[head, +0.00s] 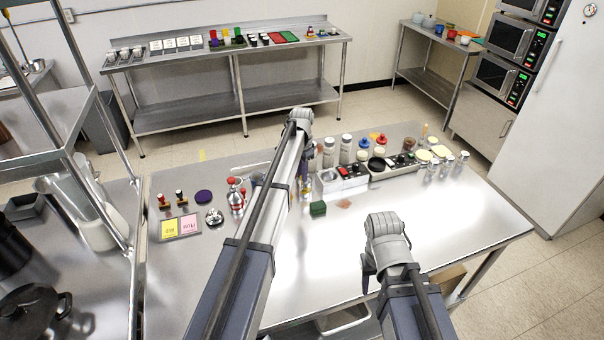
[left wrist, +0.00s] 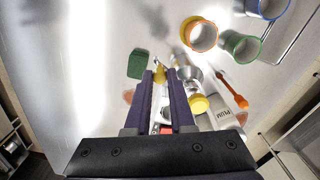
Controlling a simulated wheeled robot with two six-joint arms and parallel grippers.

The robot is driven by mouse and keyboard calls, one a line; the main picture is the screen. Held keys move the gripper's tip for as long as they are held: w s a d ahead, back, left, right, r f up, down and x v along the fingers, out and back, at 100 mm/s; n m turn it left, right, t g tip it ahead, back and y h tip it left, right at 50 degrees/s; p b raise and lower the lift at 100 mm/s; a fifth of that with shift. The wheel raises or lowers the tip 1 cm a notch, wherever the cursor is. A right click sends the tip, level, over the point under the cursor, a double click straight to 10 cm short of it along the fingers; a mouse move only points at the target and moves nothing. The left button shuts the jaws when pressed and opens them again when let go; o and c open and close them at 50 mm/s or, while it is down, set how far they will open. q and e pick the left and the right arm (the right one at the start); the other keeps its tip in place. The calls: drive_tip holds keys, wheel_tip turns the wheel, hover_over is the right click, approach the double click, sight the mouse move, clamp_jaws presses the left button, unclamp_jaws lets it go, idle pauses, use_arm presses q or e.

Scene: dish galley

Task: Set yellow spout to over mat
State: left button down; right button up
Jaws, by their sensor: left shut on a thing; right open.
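A small yellow piece (left wrist: 158,73), which looks like the yellow spout, shows between the fingertips of my left gripper (left wrist: 160,80) in the left wrist view. The purple-grey fingers are shut on it, and they hide much of it. In the head view my left forearm covers the left gripper; a bit of yellow (head: 305,186) shows beside the arm. I cannot tell for sure which thing is the mat; a dark purple round pad (head: 204,196) lies flat on the left of the table. My right gripper (head: 369,275) is open over the table's front, mostly hidden by its wrist.
A green block (head: 318,208) lies beside a pinkish patch (head: 343,203). Jars and a switch box (head: 343,182) fill the back. Orange (left wrist: 201,36) and green (left wrist: 242,46) rimmed cups show in the wrist view. Yellow and pink cards (head: 190,225) lie left. The front right is clear.

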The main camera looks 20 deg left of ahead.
use_arm(q)
drive_tip(key=w+a+m, duration=0.3)
drive_tip(key=a+m, duration=0.4)
drive_tip(key=m, duration=0.6)
idle(0.4)
drive_tip(key=shift+w, duration=0.1)
idle(0.4)
drive_tip(key=c, duration=0.8)
unclamp_jaws()
drive_tip(key=shift+o, duration=0.2)
drive_tip(key=shift+r, duration=0.1)
